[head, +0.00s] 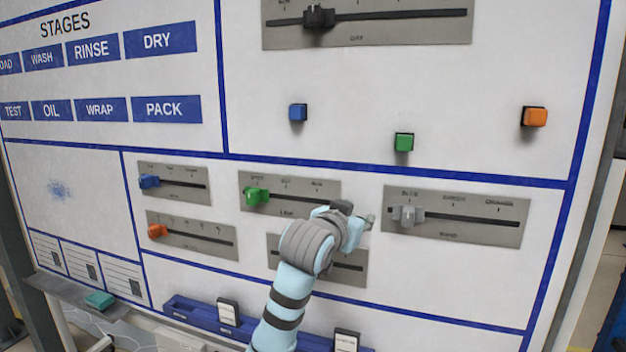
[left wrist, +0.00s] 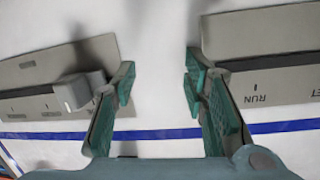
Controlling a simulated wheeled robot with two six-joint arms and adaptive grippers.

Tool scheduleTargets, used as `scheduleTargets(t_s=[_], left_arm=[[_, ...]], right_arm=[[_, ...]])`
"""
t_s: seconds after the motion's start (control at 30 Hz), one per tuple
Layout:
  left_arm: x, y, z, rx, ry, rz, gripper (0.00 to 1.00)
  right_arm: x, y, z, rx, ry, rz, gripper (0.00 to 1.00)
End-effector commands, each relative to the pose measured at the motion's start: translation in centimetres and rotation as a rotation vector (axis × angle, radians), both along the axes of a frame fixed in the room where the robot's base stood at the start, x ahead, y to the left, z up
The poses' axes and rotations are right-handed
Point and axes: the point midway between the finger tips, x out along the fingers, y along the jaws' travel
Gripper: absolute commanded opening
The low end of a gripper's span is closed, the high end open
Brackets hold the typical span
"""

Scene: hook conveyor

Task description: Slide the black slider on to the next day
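The black slider (head: 318,18) sits near the left end of its dark slot on the grey day plate (head: 420,33), at the top of the head view. Tick labels above it are cut off by the picture edge. My left gripper (head: 364,221) is well below it, in front of the lower board between the green-slider plate and the grey-slider plate. In the left wrist view the left gripper (left wrist: 160,83) has its fingers wide apart with only bare white board between them. A grey slider knob (left wrist: 78,91) shows beside one finger, apparently untouched. My right gripper is not in view.
Below are plates with a blue slider (head: 149,181), orange slider (head: 157,230), green slider (head: 256,196) and grey slider (head: 407,215). Blue (head: 298,112), green (head: 404,142) and orange (head: 534,116) buttons stick out under the day plate. White board between them is clear.

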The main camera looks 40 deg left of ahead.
Motion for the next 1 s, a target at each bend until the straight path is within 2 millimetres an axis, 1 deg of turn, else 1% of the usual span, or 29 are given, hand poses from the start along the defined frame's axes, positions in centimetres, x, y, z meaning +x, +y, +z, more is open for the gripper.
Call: scheduleTargets(t_s=[0.03,0.07,0.1,0.13,0.17,0.2,0.23,0.3,0.33,0.4,0.47,0.57,0.8,0.9,1.0], left_arm=[[-1.0,0.7,6.7,0.007,-0.109,0.015,0.4],[-2.1,1.2,11.0,0.01,-0.179,0.025,0.4],[-4.1,1.8,16.4,0.011,-0.271,0.038,0.4],[-5.9,2.2,20.1,0.011,-0.334,0.048,0.4],[-7.6,2.5,23.2,0.01,-0.392,0.057,0.4],[-9.9,3.0,26.6,0.009,-0.457,0.068,0.4],[-11.5,3.2,28.6,0.007,-0.499,0.074,0.4],[-14.3,3.6,31.7,0.003,-0.567,0.085,0.4],[-15.0,3.8,32.6,0.002,-0.585,0.087,0.4],[-15.7,4.0,33.7,0.0,-0.606,0.091,0.4],[-15.2,4.2,34.2,-0.001,-0.608,0.091,0.4],[-13.2,4.8,35.0,-0.002,-0.604,0.09,0.4],[-7.1,6.9,38.0,-0.002,-0.604,0.089,0.4],[-5.3,7.6,38.7,-0.001,-0.606,0.091,0.4],[-4.1,8.0,39.1,-0.001,-0.608,0.09,0.4]], right_arm=[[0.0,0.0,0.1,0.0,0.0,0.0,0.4],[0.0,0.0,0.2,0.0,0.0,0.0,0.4],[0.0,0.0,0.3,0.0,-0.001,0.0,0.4],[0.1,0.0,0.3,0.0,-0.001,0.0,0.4],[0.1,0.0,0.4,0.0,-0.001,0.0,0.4],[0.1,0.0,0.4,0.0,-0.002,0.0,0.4],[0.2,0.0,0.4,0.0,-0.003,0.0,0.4],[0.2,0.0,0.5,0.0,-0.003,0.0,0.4],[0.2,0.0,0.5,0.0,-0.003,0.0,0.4],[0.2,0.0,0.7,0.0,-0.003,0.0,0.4],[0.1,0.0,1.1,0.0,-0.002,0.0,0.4],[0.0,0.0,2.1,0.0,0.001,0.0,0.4],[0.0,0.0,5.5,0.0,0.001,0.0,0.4],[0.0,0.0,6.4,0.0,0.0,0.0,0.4],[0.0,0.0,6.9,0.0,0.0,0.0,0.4]])
